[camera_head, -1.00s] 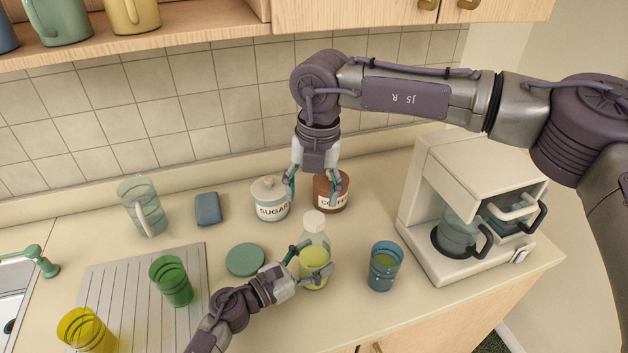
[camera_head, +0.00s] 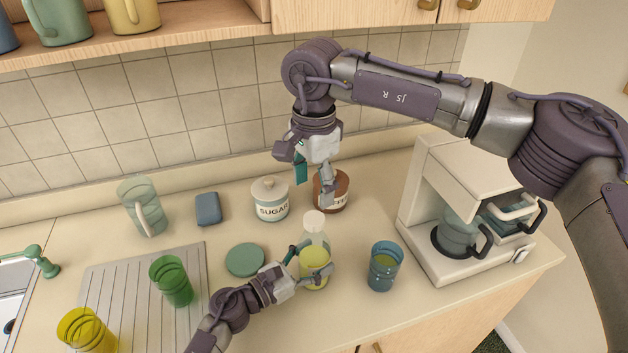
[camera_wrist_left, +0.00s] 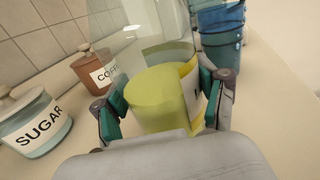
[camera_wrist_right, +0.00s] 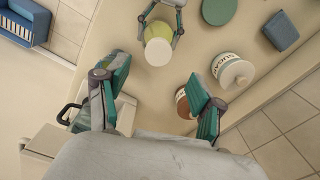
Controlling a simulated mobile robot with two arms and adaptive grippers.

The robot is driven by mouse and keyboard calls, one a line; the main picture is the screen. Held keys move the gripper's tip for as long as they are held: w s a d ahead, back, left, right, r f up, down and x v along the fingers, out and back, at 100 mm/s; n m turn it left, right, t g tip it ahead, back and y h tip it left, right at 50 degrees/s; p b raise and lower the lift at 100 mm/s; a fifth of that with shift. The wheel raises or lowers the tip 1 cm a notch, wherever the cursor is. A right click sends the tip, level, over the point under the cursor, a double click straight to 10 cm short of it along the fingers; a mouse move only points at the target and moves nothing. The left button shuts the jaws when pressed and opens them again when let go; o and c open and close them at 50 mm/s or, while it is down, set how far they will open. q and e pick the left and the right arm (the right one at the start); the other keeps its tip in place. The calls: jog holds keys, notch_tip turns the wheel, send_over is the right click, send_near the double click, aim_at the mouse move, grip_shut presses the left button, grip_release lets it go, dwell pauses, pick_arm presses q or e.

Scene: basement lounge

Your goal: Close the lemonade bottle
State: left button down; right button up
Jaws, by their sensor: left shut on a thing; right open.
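The lemonade bottle (camera_head: 314,257) stands upright on the counter, clear with yellow-green lemonade in its lower part. A white cap (camera_head: 314,222) sits on its top; I cannot tell how tight it is. My left gripper (camera_head: 311,264) is shut on the bottle's lower body from the left. The left wrist view shows the bottle (camera_wrist_left: 155,97) between both fingers. My right gripper (camera_head: 314,181) is open and empty, above and behind the bottle, in front of the coffee jar. In the right wrist view the capped bottle (camera_wrist_right: 158,50) lies beyond the open fingers.
A blue glass (camera_head: 384,268) stands right of the bottle, and a coffee machine (camera_head: 425,225) farther right. The sugar jar (camera_head: 270,200) and coffee jar (camera_head: 333,195) stand behind. A green disc (camera_head: 245,260) lies left, near a green glass (camera_head: 172,282).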

aim_at(314, 217)
jog(key=n, duration=0.5)
jog(key=shift+r, duration=0.15)
jog(key=shift+d, duration=0.1)
jog(key=shift+f, duration=4)
